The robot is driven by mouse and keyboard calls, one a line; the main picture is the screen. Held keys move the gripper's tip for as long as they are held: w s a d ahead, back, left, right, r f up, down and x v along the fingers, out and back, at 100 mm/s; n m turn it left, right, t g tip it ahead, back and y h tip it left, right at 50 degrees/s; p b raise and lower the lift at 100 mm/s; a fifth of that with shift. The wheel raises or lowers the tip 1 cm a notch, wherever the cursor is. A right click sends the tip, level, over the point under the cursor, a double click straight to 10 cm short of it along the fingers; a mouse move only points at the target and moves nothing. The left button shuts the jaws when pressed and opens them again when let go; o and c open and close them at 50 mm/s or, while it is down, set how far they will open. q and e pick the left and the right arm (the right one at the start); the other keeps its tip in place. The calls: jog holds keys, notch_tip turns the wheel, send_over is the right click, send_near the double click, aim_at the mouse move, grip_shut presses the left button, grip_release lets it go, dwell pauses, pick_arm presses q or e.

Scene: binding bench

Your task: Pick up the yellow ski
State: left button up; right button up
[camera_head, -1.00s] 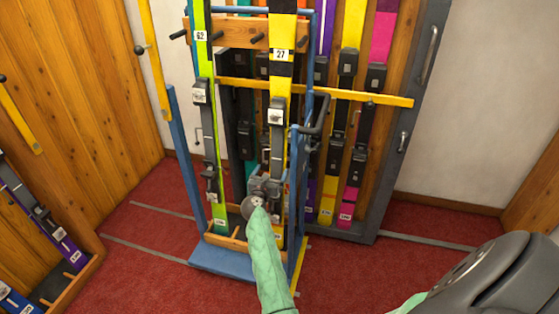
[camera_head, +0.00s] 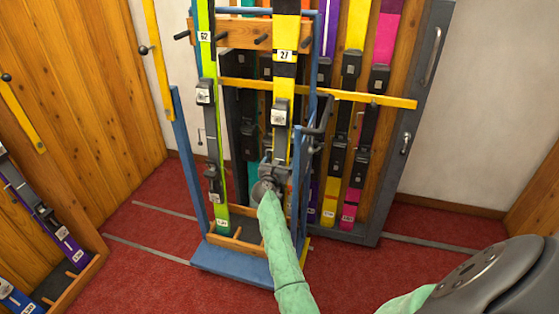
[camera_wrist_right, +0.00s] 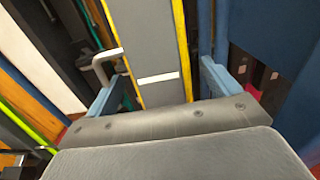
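The yellow ski (camera_head: 286,82) with black bands and a "27" label stands upright in the blue rack (camera_head: 182,160). Its lower end is hidden behind my right arm. My right gripper (camera_head: 276,170) is at its lower half, below the front binding. In the right wrist view the ski (camera_wrist_right: 185,50) shows as a grey middle with yellow edges, between my two blue fingers. The fingers are apart, one on each side, with a visible gap at the right finger. My left gripper is out of view.
A green ski (camera_head: 212,125) labelled "62" stands left of it in the same rack. A yellow bar (camera_head: 350,97) crosses behind the ski. A grey-framed cabinet (camera_head: 403,150) with several skis stands behind. Another ski rack (camera_head: 75,292) is at the lower left.

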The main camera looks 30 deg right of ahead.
aim_at(283, 91)
jog(key=c, duration=1.8)
jog(key=shift+r, duration=0.1)
grip_shut()
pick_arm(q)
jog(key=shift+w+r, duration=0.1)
pick_arm(e)
jog(key=shift+r, duration=0.15)
